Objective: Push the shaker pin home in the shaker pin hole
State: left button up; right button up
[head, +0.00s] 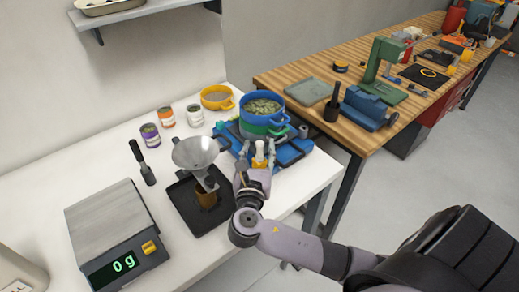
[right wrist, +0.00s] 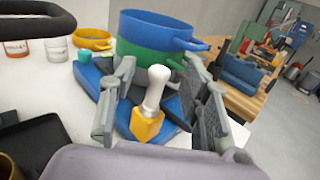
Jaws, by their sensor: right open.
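The shaker pin, which I take to be the pale knob on a yellow block, shows in the right wrist view (right wrist: 154,92) and the head view (head: 259,150). It stands at the near side of the blue shaker base (right wrist: 88,78), below the blue and green pots. My right gripper (head: 256,148) is open, with one finger on each side of the pin. In the right wrist view, gaps show between the fingers (right wrist: 160,95) and the knob. The shaker pin hole is not visible, and I cannot tell how deep the pin sits. My left gripper is not in view.
A blue pot (head: 262,106) full of green pieces tops the shaker. A funnel (head: 196,152) stands over a black tray (head: 218,222) left of my gripper. A scale (head: 118,232), small jars and a yellow pot (head: 217,97) share the white table. A wooden bench (head: 300,78) adjoins at right.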

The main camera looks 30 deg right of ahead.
jog(key=shift+x, duration=1.45)
jog(key=shift+c, duration=0.5)
grip_shut()
